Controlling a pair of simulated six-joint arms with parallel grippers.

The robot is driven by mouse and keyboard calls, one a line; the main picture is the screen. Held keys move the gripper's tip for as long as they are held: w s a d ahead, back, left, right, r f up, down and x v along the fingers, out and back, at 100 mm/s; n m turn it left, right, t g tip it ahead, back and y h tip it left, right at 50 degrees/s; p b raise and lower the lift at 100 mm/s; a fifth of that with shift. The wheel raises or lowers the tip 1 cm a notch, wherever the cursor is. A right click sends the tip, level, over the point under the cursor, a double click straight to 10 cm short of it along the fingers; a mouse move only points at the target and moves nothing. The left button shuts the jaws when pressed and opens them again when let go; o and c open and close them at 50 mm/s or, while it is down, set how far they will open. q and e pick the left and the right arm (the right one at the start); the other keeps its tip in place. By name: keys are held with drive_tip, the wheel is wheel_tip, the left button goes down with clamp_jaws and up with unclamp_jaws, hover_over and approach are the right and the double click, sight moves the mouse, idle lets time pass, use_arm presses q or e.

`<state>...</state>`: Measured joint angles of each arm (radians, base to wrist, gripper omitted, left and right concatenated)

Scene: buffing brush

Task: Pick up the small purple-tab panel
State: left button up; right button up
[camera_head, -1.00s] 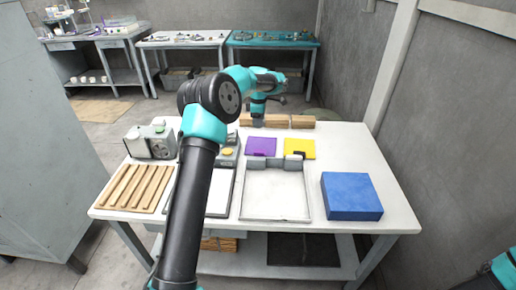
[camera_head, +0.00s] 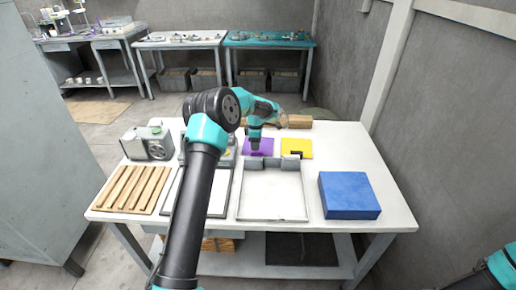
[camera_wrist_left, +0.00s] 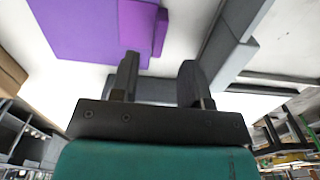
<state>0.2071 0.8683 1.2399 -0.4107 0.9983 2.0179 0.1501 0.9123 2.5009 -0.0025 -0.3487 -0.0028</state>
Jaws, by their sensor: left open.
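The purple panel (camera_head: 266,146) lies flat on the white table, left of a yellow panel (camera_head: 298,148). My left gripper (camera_head: 256,151) is above the purple panel's left part and hides some of it. In the left wrist view the purple panel (camera_wrist_left: 80,28) is at the upper left, with a raised, darker purple tab (camera_wrist_left: 139,27) at its edge. The two fingers (camera_wrist_left: 159,78) are apart with nothing between them, and the tab is beyond the left finger. Whether a finger touches the panel cannot be told. My right gripper is out of view.
A grey-walled tray (camera_head: 272,206) stands in front of the panels. A blue block (camera_head: 348,196) is at the right, slatted wood (camera_head: 133,188) at the left. A grey device (camera_head: 149,144) stands back left. Wooden blocks (camera_head: 299,121) lie behind. The table's right rear is clear.

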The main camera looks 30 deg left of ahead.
use_arm(q)
drive_tip(key=shift+f, duration=0.25)
drive_tip(key=shift+w+d+f, duration=0.1)
drive_tip(key=shift+f, duration=2.5)
clamp_jaws()
